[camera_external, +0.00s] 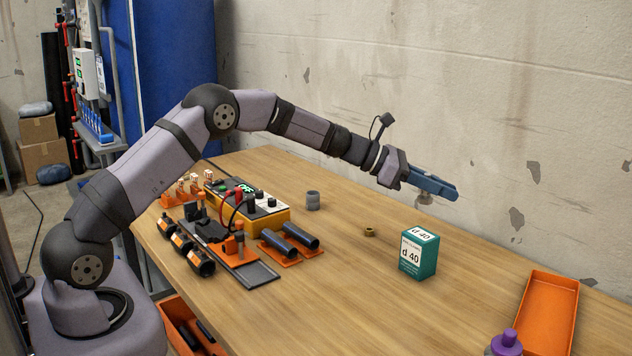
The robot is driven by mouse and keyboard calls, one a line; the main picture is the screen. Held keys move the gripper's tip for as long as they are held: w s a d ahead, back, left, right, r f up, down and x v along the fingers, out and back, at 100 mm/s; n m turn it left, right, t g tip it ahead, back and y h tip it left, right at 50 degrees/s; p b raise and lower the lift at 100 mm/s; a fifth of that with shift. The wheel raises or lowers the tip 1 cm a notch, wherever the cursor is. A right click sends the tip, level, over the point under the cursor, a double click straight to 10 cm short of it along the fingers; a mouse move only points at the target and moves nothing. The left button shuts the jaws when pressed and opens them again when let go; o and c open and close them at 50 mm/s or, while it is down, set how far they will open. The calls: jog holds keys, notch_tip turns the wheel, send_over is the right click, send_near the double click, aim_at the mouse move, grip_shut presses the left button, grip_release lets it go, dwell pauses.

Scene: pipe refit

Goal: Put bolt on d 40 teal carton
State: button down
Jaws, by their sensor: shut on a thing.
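The teal carton (419,254), with a white label reading "d 40", stands upright on the right part of the table. My gripper (440,192) is above the table, up and slightly right of the carton in the picture, and apart from it. Its blue fingers are shut on a small grey-metal piece, seemingly the bolt (424,199), which hangs below the fingers. The fingers hide much of the bolt. The carton's top is bare.
An orange tray (548,310) and a purple-capped bottle (506,343) are at the right. A yellow device (252,207) and dark pipes (290,240) crowd the left.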

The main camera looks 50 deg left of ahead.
notch_tip(320, 180, down, 7)
jog(key=shift+f+p, duration=0.15)
jog(key=shift+p, duration=0.2)
dwell(0.3)
jog(key=shift+f, duration=0.2)
jog(key=c, duration=1.7)
grip_release()
jog(key=shift+r, duration=0.1)
jog(key=shift+s+a+r, duration=0.15)
jog(key=shift+a+r, duration=0.05)
jog(key=shift+a, duration=0.05)
jog(key=b+v, duration=0.2)
jog(key=v, duration=0.9)
jog(key=shift+s+a, duration=0.15)
jog(key=shift+s, duration=0.1)
